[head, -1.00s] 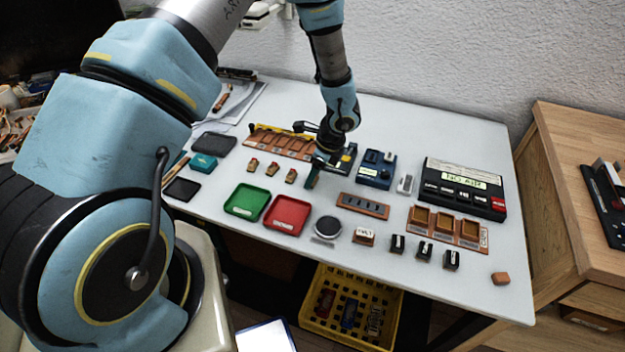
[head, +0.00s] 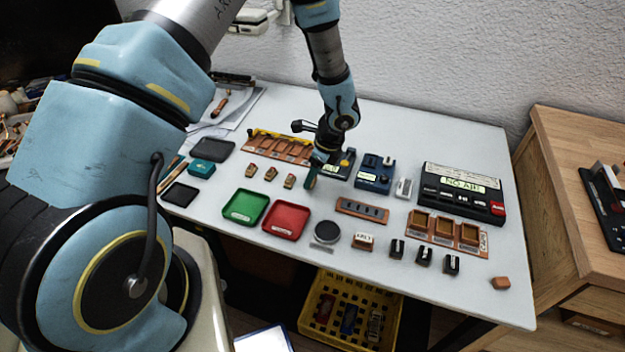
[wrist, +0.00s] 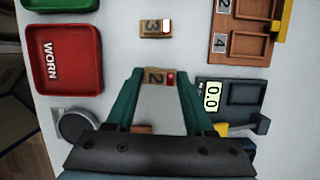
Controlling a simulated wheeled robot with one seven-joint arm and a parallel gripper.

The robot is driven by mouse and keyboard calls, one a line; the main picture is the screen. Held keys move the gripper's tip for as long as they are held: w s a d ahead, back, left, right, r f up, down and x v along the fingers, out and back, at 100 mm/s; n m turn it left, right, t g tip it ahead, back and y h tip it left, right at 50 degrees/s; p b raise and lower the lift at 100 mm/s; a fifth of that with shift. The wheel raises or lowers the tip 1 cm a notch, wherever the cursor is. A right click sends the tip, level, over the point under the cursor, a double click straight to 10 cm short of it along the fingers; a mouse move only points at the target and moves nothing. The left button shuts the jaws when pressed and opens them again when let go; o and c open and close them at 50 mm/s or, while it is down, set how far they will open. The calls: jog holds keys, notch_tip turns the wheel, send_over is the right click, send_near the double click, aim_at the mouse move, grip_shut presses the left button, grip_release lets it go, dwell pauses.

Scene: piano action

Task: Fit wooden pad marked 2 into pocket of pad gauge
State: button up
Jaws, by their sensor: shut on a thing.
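My gripper (head: 311,181) is low above the table, just left of the pad gauge. In the wrist view my gripper (wrist: 159,78) has its green fingers shut on the sides of the wooden pad marked 2 (wrist: 155,78), which has a red patch at one end. The dark pad gauge (wrist: 243,93) is right of the held pad and apart from it. Its display reads 0.0. In the head view the pad gauge (head: 341,164) is partly hidden by my gripper. I cannot tell whether the held pad touches the table.
A wooden pad marked 3 (wrist: 153,27) lies nearby. A red tray (head: 286,222) and a green tray (head: 245,206) stand in front. A wooden rack (head: 279,146) is behind, a blue device (head: 374,173) right of the gauge. A slotted strip (head: 362,209) lies in front.

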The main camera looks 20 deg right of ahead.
notch_tip(320, 180, up, 7)
jog(key=shift+r+b, duration=0.1)
jog(key=shift+b, duration=0.65)
jog(key=shift+w+d+r, duration=0.15)
jog(key=shift+d+r, duration=0.05)
jog(key=shift+r, duration=0.15)
jog(key=w+d+f+b, duration=0.2)
jog(key=w+d, duration=0.6)
jog(key=d, duration=0.3)
jog(key=shift+n, duration=0.3)
jog(key=shift+a+f+b, duration=0.15)
jog(key=shift+f+b, duration=1.4)
jog(key=shift+f, duration=1)
jog(key=shift+f, duration=0.3)
jog(key=o, duration=1.4)
jog(key=shift+c, duration=0.2)
notch_tip(320, 180, up, 7)
jog(key=p, duration=0.4)
jog(key=shift+p, duration=0.3)
